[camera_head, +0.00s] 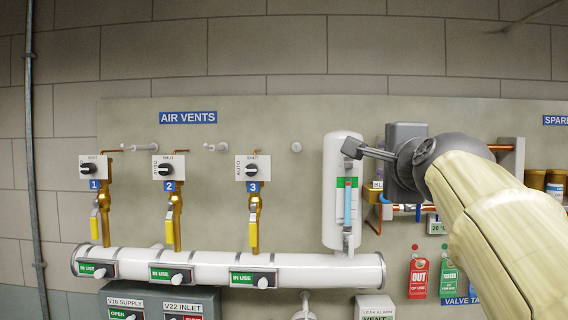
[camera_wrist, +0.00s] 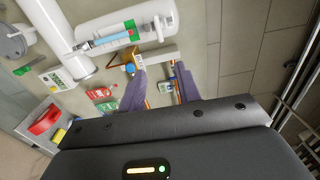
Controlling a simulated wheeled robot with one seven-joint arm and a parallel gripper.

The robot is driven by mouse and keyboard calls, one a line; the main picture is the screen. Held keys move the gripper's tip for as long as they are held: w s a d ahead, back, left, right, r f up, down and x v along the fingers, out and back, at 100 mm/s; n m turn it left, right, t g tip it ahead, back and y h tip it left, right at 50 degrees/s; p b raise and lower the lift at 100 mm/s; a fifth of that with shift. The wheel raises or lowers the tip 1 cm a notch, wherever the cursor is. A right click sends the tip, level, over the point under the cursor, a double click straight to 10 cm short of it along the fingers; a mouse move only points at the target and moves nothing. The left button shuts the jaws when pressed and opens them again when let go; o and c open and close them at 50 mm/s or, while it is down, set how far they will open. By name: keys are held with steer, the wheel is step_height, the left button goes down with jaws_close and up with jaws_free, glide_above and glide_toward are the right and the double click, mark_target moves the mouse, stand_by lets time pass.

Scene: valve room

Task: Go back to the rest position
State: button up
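My gripper (camera_head: 356,149) is raised in front of the wall panel, at the upper right part of the white upright cylinder (camera_head: 343,215) in the head view. It points left, and my arm comes in from the right edge. In the wrist view my gripper (camera_wrist: 158,70) has its two fingers well apart with nothing held between them. The white cylinder also shows in the wrist view (camera_wrist: 155,15), with a blue sight tube on it. Whether a fingertip touches the cylinder cannot be told.
Three brass valves with yellow handles (camera_head: 254,235) rise from a white horizontal pipe (camera_head: 330,270) at the left. A vertical conduit (camera_head: 32,150) runs along the left wall. The upper wall is bare.

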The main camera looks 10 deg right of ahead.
steer(key=w+a+f+n+g+y, duration=0.1)
steer(key=w+a+f+n+g, duration=0.15)
steer(key=f, duration=0.85)
steer(key=w+a+f+n+g+y, duration=0.15)
steer(key=f+n, duration=0.25)
steer(key=f, duration=0.7)
steer(key=w+a+f+n+g+y, duration=0.2)
steer(key=a+f+n+g, duration=0.15)
steer(key=f, duration=0.75)
steer(key=s+a+f+n+g, duration=0.3)
steer(key=s+f+n, duration=0.2)
steer(key=f, duration=0.7)
steer(key=s+a+f+n+g, duration=0.4)
steer(key=s+f+n, duration=0.2)
steer(key=s+f, duration=0.4)
steer(key=shift+s+a+f+b, duration=0.2)
steer(key=shift+f+b, duration=0.1)
steer(key=shift+f, duration=0.65)
steer(key=shift+y, duration=0.25)
steer(key=shift+w, duration=0.1)
